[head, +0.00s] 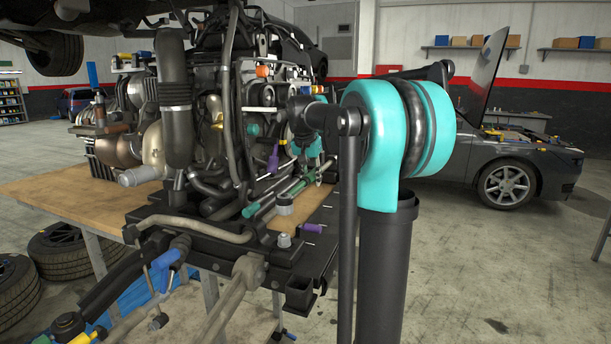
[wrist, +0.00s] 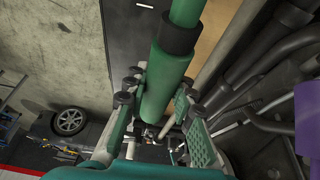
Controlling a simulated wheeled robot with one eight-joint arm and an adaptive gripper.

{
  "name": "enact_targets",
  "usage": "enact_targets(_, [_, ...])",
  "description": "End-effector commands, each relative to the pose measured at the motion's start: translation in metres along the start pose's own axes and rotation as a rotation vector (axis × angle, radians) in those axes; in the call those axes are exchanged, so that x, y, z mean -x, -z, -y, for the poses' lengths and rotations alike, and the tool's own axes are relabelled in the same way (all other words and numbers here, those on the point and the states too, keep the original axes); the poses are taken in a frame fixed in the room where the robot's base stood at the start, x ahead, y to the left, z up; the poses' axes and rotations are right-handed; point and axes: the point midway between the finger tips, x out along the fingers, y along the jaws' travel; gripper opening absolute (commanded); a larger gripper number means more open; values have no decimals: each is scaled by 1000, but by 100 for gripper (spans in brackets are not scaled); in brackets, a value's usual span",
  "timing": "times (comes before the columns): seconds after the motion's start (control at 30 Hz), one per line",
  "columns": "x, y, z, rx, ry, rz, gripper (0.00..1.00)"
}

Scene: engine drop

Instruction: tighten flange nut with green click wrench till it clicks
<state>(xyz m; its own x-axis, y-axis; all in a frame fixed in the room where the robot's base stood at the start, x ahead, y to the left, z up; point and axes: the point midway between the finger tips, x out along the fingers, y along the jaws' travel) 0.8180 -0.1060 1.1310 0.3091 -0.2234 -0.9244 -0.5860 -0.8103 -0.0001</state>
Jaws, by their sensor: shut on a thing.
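The green click wrench (wrist: 168,85) runs up the wrist view, with a dark collar (wrist: 181,35) around its shaft. My gripper (wrist: 160,95) has its green-padded fingers on either side of the handle, shut on it. In the head view, a long green bar that looks like the wrench (head: 290,191) lies at a slant low along the engine's front. My gripper (head: 308,145) shows there only partly, beside the engine and behind my arm. I cannot make out the flange nut or the wrench's working end for certain.
The engine (head: 205,125) stands on a wooden-topped table (head: 60,190), with hoses and pipes close around the gripper. A purple-handled tool (head: 314,228) lies at the front edge. Tyres (head: 75,250) lie on the floor at left. A grey car (head: 510,165) stands behind at right. Floor at right is clear.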

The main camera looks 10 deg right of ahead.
Motion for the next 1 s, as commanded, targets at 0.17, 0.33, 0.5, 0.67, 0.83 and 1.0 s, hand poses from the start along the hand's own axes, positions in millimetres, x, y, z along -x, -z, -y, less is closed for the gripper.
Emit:
enact_targets(0.17, [-2, 1, -2, -4, -2, 0, 0])
enact_targets(0.33, [-2, 1, -2, -4, -2, 0, 0])
enact_targets(0.5, [-4, 0, -2, -4, -2, 3, 0])
enact_targets(0.67, [-13, -4, -2, -4, -2, 3, 0])
enact_targets(0.83, [-27, -9, -2, -4, -2, 3, 0])
enact_targets(1.0, [-41, -15, -2, -4, -2, 3, 0])
